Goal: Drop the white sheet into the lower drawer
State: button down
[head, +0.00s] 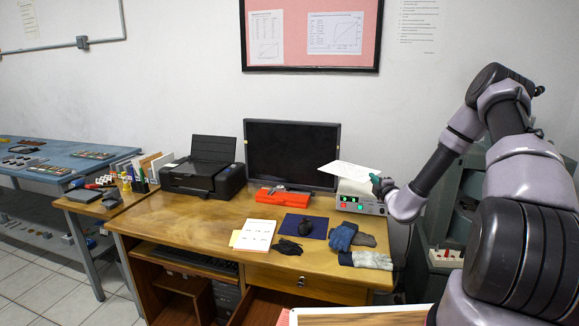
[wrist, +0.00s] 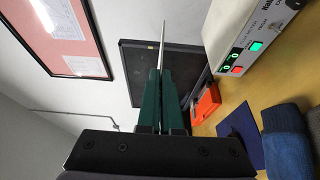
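The white sheet (head: 350,171) is held up in the air above the right side of the desk, in front of the monitor and over the white instrument box. My gripper (head: 377,182), with green fingers, is shut on the sheet's right end. In the wrist view the fingers (wrist: 161,92) are together and the sheet (wrist: 162,45) shows edge-on as a thin strip beyond them. The lower drawer (head: 262,306) seems pulled out beneath the closed upper drawer (head: 302,283), low in the head view. Most of its inside is cut off or hidden.
The desk (head: 190,212) carries a printer (head: 204,167), monitor (head: 292,152), red box (head: 283,196), instrument box (head: 359,197), papers (head: 255,235), a dark mat (head: 303,226) and gloves (head: 343,237). A wood-topped, white-edged surface (head: 360,317) lies at the bottom. A blue bench (head: 65,160) stands left.

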jog(key=s+a+r+m+h, duration=0.1)
jog(key=s+a+h, duration=0.1)
jog(key=s, duration=0.7)
jog(key=shift+a, duration=0.6)
